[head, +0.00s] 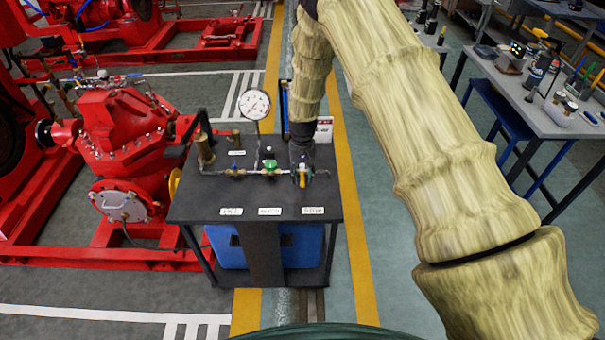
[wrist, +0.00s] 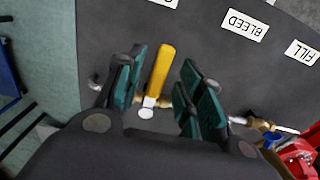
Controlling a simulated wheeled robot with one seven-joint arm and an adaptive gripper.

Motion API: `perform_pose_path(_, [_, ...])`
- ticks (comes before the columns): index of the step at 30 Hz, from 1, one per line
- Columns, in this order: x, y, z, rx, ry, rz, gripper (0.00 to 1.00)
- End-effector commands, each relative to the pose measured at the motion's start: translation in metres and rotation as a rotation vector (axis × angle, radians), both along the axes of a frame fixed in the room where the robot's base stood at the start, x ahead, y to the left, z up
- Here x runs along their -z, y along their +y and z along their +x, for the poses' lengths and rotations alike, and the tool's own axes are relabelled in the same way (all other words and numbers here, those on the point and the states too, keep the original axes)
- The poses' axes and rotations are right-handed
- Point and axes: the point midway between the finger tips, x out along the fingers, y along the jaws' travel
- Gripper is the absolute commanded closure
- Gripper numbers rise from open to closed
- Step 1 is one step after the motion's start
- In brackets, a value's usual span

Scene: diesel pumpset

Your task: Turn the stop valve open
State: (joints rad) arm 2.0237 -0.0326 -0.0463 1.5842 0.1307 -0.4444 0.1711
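A yellow lever handle (wrist: 160,70) on a pale metal stem lies between the fingers of my gripper (wrist: 163,62) in the wrist view. The fingers have teal pads and are open, with a gap on both sides of the lever. In the head view my gripper (head: 302,168) reaches down over the right end of the pipe on the black bench (head: 200,207), where a bit of yellow shows. The lever's valve body is mostly hidden. The nearest label (head: 312,210) is too small to read.
The pipe also carries a green-handled valve (head: 269,164) and a blue-handled valve (head: 234,165). A pressure gauge (head: 254,104) stands behind. In the wrist view, labels read BLEED (wrist: 247,24) and FILL (wrist: 301,53). A red pump (head: 120,140) stands left; a workbench (head: 530,115) stands right.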

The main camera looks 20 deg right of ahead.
Motion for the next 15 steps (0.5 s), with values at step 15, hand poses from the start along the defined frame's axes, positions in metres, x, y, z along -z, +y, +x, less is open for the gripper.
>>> perform_pose_path(15, [0.0097, 0.0000, 0.0002, 0.000, -0.001, 0.000, 0.64])
